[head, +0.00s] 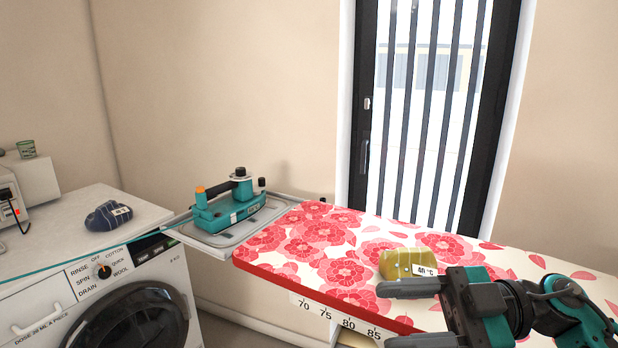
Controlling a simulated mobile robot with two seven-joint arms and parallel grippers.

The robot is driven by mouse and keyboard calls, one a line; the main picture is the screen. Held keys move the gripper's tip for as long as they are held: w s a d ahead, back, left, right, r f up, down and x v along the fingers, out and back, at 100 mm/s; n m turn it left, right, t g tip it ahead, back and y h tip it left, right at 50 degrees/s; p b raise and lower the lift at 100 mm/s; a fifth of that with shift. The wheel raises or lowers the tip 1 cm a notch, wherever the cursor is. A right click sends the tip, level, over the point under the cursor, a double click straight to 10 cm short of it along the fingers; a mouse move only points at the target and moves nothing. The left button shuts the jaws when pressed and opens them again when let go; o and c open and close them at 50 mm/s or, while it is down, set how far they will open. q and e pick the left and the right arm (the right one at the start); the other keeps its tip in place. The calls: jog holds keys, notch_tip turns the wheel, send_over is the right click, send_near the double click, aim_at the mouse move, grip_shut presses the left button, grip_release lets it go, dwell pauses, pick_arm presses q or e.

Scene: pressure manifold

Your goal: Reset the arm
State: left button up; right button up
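My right gripper (398,314) comes in from the lower right, its two dark fingers pointing left. The fingers are spread apart with nothing seen between them; the lower finger is partly cut off by the bottom edge of the picture. The gripper shows in front of the flowered board's (300,247) near edge. A yellow folded cloth (398,262) with a "40 °C" tag lies on the board just behind the upper finger, which overlaps its lower edge in the picture. I cannot tell whether they touch. My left gripper is not in view.
A teal device (228,212) with an orange knob sits on a grey tray (274,217) at the board's left end. A thin teal cord runs left from it, across the washing machine (125,285). A dark blue folded cloth (105,216) lies on the machine. A barred window stands behind.

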jog(key=w+d+f+m+t+h, duration=0.2)
jog(key=f+m+t+h, duration=0.3)
jog(key=f+m+t, duration=0.35)
jog(key=w+d+f+m+t+h, duration=0.3)
jog(key=f+m+t+h, duration=0.3)
jog(key=m+t, duration=0.4)
jog(key=s+f+m+g+h, duration=0.1)
jog(key=s+f+g, duration=0.3)
jog(key=f, duration=0.6)
jog(key=s+d+f+m+g+h, duration=0.1)
jog(key=s+f+g+h, duration=0.2)
jog(key=s+f, duration=0.5)
notch_tip(320, 180, down, 2)
jog(key=shift+s+f+g+h, duration=0.1)
jog(key=shift+s+g+h, duration=0.1)
jog(key=shift+g+h, duration=0.3)
